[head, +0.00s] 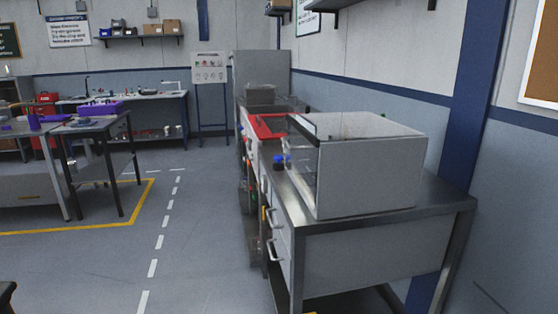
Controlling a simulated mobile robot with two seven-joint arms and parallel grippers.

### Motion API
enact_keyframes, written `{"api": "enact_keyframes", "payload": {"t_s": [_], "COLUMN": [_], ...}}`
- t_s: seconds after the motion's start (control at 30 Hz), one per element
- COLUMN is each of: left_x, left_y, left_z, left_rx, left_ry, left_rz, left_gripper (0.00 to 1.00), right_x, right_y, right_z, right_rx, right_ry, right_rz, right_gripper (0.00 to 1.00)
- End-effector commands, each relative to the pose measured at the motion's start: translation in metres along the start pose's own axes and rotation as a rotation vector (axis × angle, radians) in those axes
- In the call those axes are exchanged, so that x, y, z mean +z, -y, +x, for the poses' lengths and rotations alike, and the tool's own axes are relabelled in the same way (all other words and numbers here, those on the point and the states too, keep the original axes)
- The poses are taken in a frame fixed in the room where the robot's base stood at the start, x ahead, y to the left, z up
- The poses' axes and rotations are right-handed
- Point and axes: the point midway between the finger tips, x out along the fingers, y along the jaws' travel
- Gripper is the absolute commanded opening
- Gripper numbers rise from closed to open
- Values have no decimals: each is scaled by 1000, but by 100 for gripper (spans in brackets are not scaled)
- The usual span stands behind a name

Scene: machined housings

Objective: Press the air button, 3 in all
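A pale grey box-shaped cabinet (372,172) with a clear, dark-edged front panel stands on a steel workbench (436,203) at the right. Its front faces left, so I see that side only at a steep angle. A small blue and dark item (280,161) is beside the cabinet's front. I cannot tell what it is. I cannot make out an air button in this view. Neither of my grippers shows in the head view.
The bench has drawers with handles (274,250) facing the aisle. A red-topped unit (265,126) and a tall grey cabinet (262,72) stand beyond it. A table with purple items (100,107) is at the left. The floor between (195,230) is clear.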

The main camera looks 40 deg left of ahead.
Motion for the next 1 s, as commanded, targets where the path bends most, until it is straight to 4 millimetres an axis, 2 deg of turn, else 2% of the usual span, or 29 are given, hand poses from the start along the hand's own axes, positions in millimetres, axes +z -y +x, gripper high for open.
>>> {"api": "enact_keyframes", "payload": {"t_s": [0.03, 0.1, 0.13, 1.0], "left_x": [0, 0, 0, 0], "left_y": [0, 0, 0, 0], "left_z": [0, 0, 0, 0], "left_rx": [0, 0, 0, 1], "left_ry": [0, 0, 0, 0], "left_rz": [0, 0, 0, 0], "left_gripper": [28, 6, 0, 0], "right_x": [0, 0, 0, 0], "right_y": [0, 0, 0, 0], "right_z": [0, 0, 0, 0], "right_rx": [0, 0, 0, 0], "right_ry": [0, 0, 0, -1], "right_rz": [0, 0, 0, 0], "right_gripper": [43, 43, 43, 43]}}
